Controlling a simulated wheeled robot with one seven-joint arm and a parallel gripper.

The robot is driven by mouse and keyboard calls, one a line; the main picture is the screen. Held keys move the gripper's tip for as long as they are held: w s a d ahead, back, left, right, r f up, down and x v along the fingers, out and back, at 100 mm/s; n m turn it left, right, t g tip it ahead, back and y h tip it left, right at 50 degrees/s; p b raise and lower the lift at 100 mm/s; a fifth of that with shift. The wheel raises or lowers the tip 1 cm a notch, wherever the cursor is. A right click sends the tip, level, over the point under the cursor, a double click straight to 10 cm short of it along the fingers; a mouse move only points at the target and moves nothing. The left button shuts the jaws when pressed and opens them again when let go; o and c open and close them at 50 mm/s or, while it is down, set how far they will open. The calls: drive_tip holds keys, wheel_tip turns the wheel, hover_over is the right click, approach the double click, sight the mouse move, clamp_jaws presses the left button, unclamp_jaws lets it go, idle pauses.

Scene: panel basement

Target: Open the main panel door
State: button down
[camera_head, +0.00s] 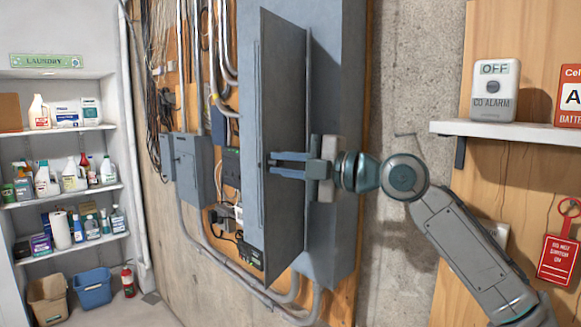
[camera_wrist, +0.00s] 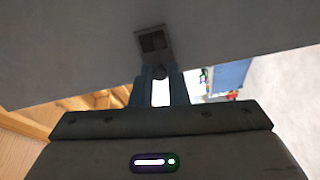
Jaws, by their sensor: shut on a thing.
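The main panel door (camera_head: 283,90) is a tall grey metal leaf. In the wrist view the door (camera_wrist: 70,50) fills the top. The dark square latch (camera_wrist: 153,42) sits just beyond my fingertips (camera_wrist: 160,75), which are close together on a small part below it. The panel's inside is hidden by the door.
A smaller grey box (camera_head: 192,165) and conduits are on the wall to the left. A shelf (camera_head: 500,130) with a CO alarm (camera_head: 494,90) is at right, near my arm. Laundry shelves (camera_head: 65,200) stand far left.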

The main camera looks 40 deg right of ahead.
drive_tip(key=shift+s+d+r+y, duration=0.2)
drive_tip(key=shift+s+y, duration=0.1)
drive_tip(key=shift+y, duration=0.1)
drive_tip(key=c, duration=1.4)
unclamp_jaws()
drive_tip(key=shift+f, duration=0.15)
drive_tip(key=shift+c, duration=0.2)
drive_tip(key=shift+s+d+f+b, duration=0.1)
drive_tip(key=shift+s+d+b, duration=0.05)
drive_tip(key=shift+s+b, duration=0.15)
drive_tip(key=b+v, duration=0.3)
drive_tip(key=v, duration=1)
drive_tip(key=shift+r+b, duration=0.25)
drive_tip(key=shift+b, duration=0.15)
drive_tip(key=shift+s, duration=0.1)
